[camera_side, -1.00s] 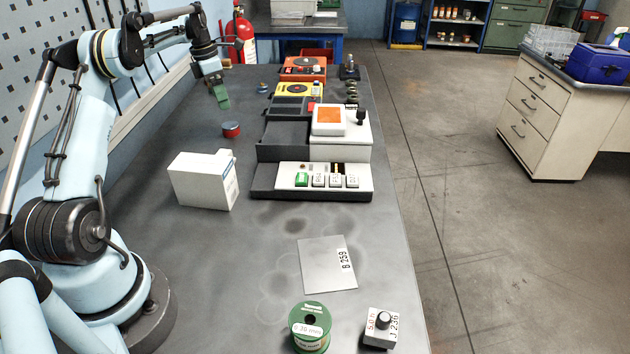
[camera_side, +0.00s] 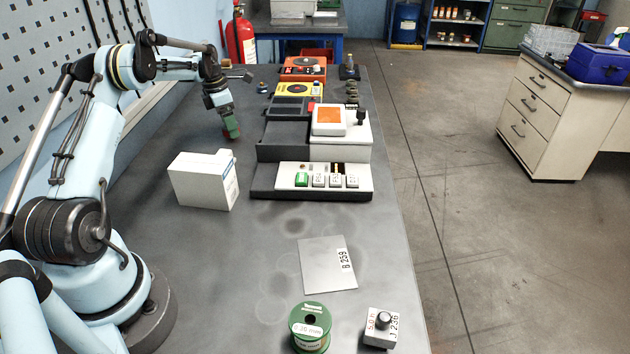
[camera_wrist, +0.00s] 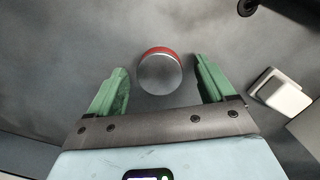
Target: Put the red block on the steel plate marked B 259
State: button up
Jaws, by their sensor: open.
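The red block (camera_wrist: 160,72) is a short round piece with a red side and a grey top. In the wrist view it lies on the bench between and slightly beyond my gripper's two green fingers. My gripper (camera_side: 231,128) points down at the block's spot behind the white box, and hides the block in the side view. The fingers stand apart (camera_wrist: 163,70), with gaps showing on both sides of the block. The steel plate marked B 259 (camera_side: 322,265) lies flat and bare near the front of the bench.
A white box (camera_side: 203,181) stands in front of my gripper. The grey push-button unit (camera_side: 312,185) is to its right. A green wire spool (camera_side: 310,328) and a knob box marked J 236 (camera_side: 380,328) stand in front of the plate.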

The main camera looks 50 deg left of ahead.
grip_shut()
dwell(0.3)
jog(key=shift+r, duration=0.1)
